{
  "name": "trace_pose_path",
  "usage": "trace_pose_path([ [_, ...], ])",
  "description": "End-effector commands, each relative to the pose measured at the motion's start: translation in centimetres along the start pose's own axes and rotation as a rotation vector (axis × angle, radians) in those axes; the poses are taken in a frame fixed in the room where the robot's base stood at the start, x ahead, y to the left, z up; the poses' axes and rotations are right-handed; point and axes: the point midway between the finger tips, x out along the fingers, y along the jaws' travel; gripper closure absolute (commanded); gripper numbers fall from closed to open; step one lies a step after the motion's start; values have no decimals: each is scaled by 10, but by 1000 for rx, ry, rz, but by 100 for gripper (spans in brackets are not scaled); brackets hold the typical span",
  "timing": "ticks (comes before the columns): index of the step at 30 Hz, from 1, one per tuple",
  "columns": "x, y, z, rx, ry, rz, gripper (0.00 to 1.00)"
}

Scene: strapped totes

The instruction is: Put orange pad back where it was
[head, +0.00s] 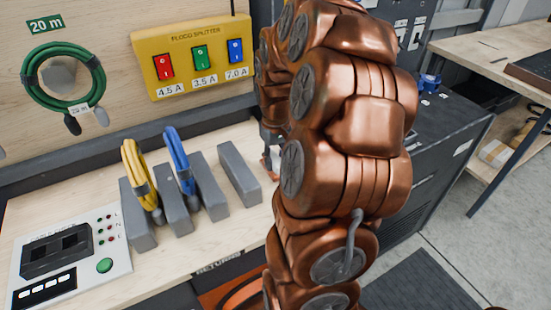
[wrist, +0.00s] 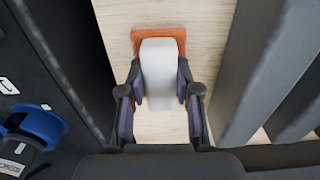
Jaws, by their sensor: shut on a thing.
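The orange pad (wrist: 158,33) shows in the wrist view as a flat orange piece at the far end of a pale white block-like grip (wrist: 160,70). My gripper (wrist: 160,88) has its two dark fingers closed on the sides of the white grip. The pad is over the light wooden bench top; I cannot tell whether it touches the wood.
Grey upright dividers (head: 239,173) stand on the bench left of my arm, with a yellow cable coil (head: 139,175) and a blue one (head: 178,160) among them. A control panel (head: 70,258) lies at front left. A dark cabinet (head: 440,150) stands at right. Bare wood (wrist: 212,40) shows beside the pad.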

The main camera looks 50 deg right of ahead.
Motion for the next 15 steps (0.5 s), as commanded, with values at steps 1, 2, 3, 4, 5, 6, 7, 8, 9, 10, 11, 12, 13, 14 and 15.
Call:
trace_pose_path([
  [1, 4, 0, 1, 1, -1, -1, 100],
  [2, 5, 0, 0, 1, 1, 0, 100],
  [3, 7, 0, 0, 1, 2, 0, 100],
  [4, 7, 0, 0, 1, 3, 0, 100],
  [5, 7, 0, 0, 1, 3, 0, 100],
  [6, 7, 0, 0, 0, 4, 0, 100],
  [7, 7, 0, 0, 0, 4, 0, 100],
  [8, 7, 0, 0, 0, 4, 0, 100],
  [9, 7, 0, 0, 0, 3, 0, 100],
  [10, 7, 0, 0, 0, 3, 0, 100],
  [11, 8, 0, 0, 0, 3, 0, 100],
  [12, 10, 0, 0, 0, 3, 0, 100],
  [13, 11, 0, 0, 0, 3, 0, 100],
  [14, 10, 0, 0, 0, 3, 0, 67],
  [15, 10, 0, 0, 0, 3, 0, 63],
])
